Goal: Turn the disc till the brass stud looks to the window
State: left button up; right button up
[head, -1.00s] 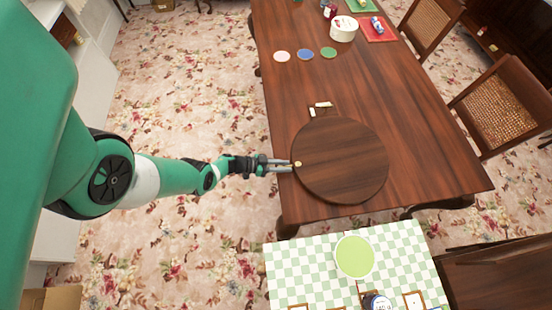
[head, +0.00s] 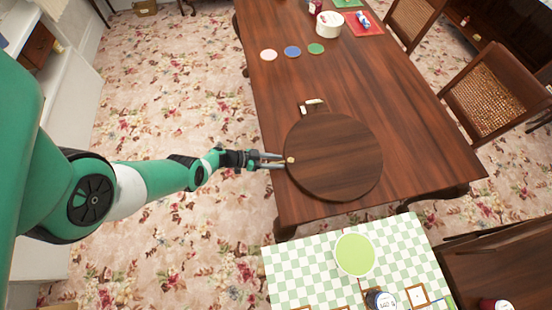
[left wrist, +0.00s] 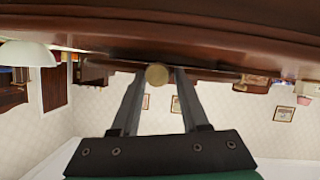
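The round dark wooden disc (head: 340,165) lies on the near end of the long wooden table (head: 420,150). The small brass stud (head: 290,160) sits at the disc's left rim. My left gripper (head: 284,161) reaches in from the left at the stud, with its fingers apart. The disc's edge (left wrist: 160,35) fills the top of that view. My right gripper is not in view. No window can be made out.
Two small pale pieces (head: 314,101) lie just behind the disc. Pink, blue (head: 292,52) and green coasters, a white tub (head: 329,24) and a red tray (head: 362,22) are farther back. A checked cloth (head: 400,250) with a green plate (head: 355,254) is in front.

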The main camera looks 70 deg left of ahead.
pick_arm(q)
jog(key=p+v, duration=0.5)
jog(key=v, duration=0.6)
jog(key=shift+s, duration=0.35)
jog(key=shift+r, duration=0.1)
